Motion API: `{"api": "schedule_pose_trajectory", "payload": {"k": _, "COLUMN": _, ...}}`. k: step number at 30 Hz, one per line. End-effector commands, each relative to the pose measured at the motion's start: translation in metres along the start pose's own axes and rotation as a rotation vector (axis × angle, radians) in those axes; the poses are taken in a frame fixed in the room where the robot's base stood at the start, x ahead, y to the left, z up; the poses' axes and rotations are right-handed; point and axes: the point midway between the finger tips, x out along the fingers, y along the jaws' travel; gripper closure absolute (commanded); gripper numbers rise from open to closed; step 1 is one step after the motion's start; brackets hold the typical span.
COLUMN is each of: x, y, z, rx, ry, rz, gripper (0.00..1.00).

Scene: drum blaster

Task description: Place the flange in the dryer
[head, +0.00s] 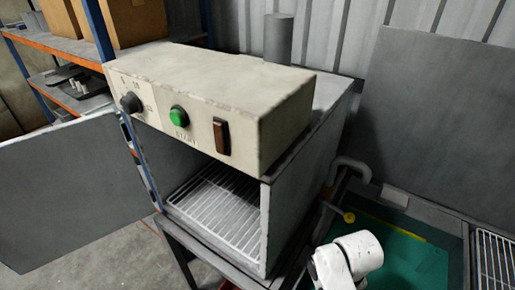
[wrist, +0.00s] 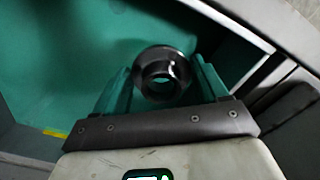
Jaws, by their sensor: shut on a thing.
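The dryer (head: 290,212) is a grey box with a cream control panel in the head view. Its door (head: 75,190) stands swung wide open to the left, and a wire rack (head: 215,205) shows inside the chamber. In the wrist view, the flange (wrist: 162,72) is a dark round ring with a central hole. My gripper (wrist: 162,85) has its two green fingers on either side of the flange and is shut on it. In the head view only part of my white arm shows, to the right of the dryer; the gripper and flange are hidden there.
Another wire rack (head: 495,258) is at the far right. A shelf (head: 55,43) with cardboard boxes stands at the back left.

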Motion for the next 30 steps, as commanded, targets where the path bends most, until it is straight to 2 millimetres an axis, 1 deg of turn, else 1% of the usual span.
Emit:
{"api": "schedule_pose_trajectory", "payload": {"k": 1, "x": 0.011, "y": 0.001, "z": 0.0, "rx": 0.002, "ry": 0.001, "rz": 0.001, "gripper": 0.73}}
{"api": "schedule_pose_trajectory", "payload": {"k": 4, "x": 0.023, "y": 0.001, "z": 0.0, "rx": 0.001, "ry": 0.0, "rz": 0.001, "gripper": 0.73}}
{"api": "schedule_pose_trajectory", "payload": {"k": 7, "x": 0.031, "y": 0.001, "z": 0.0, "rx": 0.001, "ry": 0.001, "rz": 0.001, "gripper": 0.73}}
{"api": "schedule_pose_trajectory", "payload": {"k": 11, "x": 0.035, "y": 0.0, "z": 0.0, "rx": -0.001, "ry": 0.001, "rz": 0.001, "gripper": 0.73}}
{"api": "schedule_pose_trajectory", "payload": {"k": 20, "x": 0.033, "y": 0.0, "z": 0.0, "rx": 0.0, "ry": 0.0, "rz": 0.002, "gripper": 0.73}}
{"api": "schedule_pose_trajectory", "payload": {"k": 23, "x": 0.028, "y": 0.0, "z": 0.0, "rx": 0.0, "ry": 0.0, "rz": 0.002, "gripper": 0.73}}
{"api": "schedule_pose_trajectory", "payload": {"k": 30, "x": 0.008, "y": 0.0, "z": 0.0, "rx": 0.0, "ry": 0.0, "rz": 0.002, "gripper": 0.73}}
